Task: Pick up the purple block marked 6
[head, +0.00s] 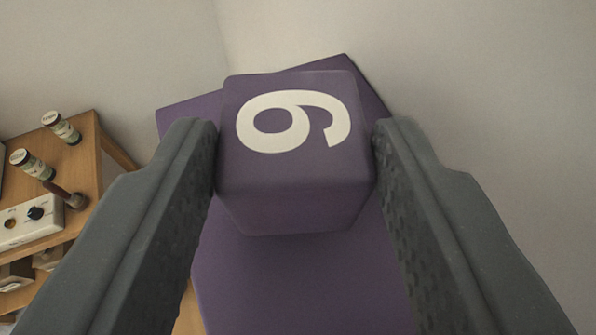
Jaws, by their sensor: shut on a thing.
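The purple block marked 6 (293,175) is in the middle of the head view, between the two dark grey fingers of my gripper (295,160). A white 6 shows on its upper face, turned sideways. My gripper is shut on the block, with one fingertip against its left side and the other against its right side. Behind and below the block is a larger purple surface (300,285). I cannot tell whether the block touches that surface.
A wooden shelf unit (97,185) stands at the left. It holds two small labelled jars (62,127), a dark-handled tool (68,195) and a white box with knobs (28,222). Pale walls (470,80) meet in a corner behind the purple surface.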

